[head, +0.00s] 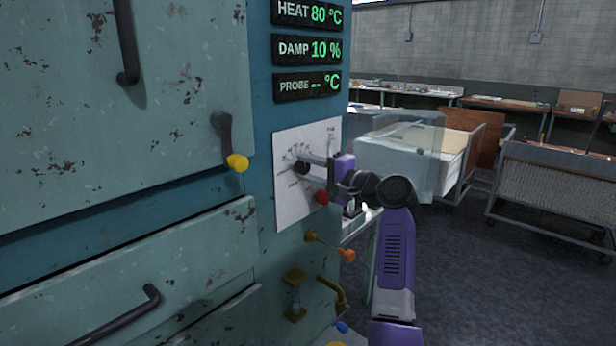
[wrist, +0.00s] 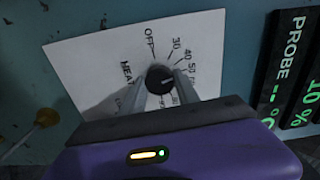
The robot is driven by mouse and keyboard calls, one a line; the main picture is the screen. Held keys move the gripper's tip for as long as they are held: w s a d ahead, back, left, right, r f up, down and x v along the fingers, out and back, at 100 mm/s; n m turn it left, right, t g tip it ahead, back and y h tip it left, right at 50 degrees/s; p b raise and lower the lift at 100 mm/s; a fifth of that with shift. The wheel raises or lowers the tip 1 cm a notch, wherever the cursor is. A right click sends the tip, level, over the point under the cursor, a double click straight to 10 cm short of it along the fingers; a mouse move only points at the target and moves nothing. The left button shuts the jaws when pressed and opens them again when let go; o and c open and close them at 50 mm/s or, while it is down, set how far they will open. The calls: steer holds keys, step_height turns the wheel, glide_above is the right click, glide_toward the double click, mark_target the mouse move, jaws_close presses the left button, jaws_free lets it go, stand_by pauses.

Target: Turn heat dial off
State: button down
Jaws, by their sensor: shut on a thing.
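The heat dial is a small black knob (wrist: 160,79) at the middle of a white printed scale card (wrist: 85,65), with OFF, 30, 40, 50 and higher marks around it. In the wrist view its pale pointer line points right, towards the 50 and 60 marks rather than OFF. The knob (head: 302,167) also shows in the head view on the machine's side panel. My gripper (wrist: 161,82) is shut on the knob, one finger on each side. The heat display (head: 308,13) reads 80 °C.
A yellow-tipped door handle (head: 237,162) is to the left. Damp reads 10 %.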

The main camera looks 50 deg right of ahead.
steer(key=n+b, duration=0.2)
steer(key=n, duration=0.1)
steer(key=n+b, duration=0.1)
steer(key=shift+f+n, duration=0.3)
steer(key=n+b, duration=0.2)
steer(key=n, duration=0.1)
steer(key=shift+n+b, duration=0.3)
steer(key=shift+b, duration=0.1)
steer(key=n+b, duration=0.2)
steer(key=n, duration=0.1)
steer(key=shift+n+b, duration=0.3)
steer(key=shift+r+n+b, duration=0.1)
steer(key=shift+n+b, duration=1.2)
steer(key=shift+n, duration=0.7)
steer(key=c, duration=0.9)
jaws_free()
steer(key=shift+r, duration=0.15)
steer(key=s, duration=0.7)
steer(key=shift+s, duration=0.4)
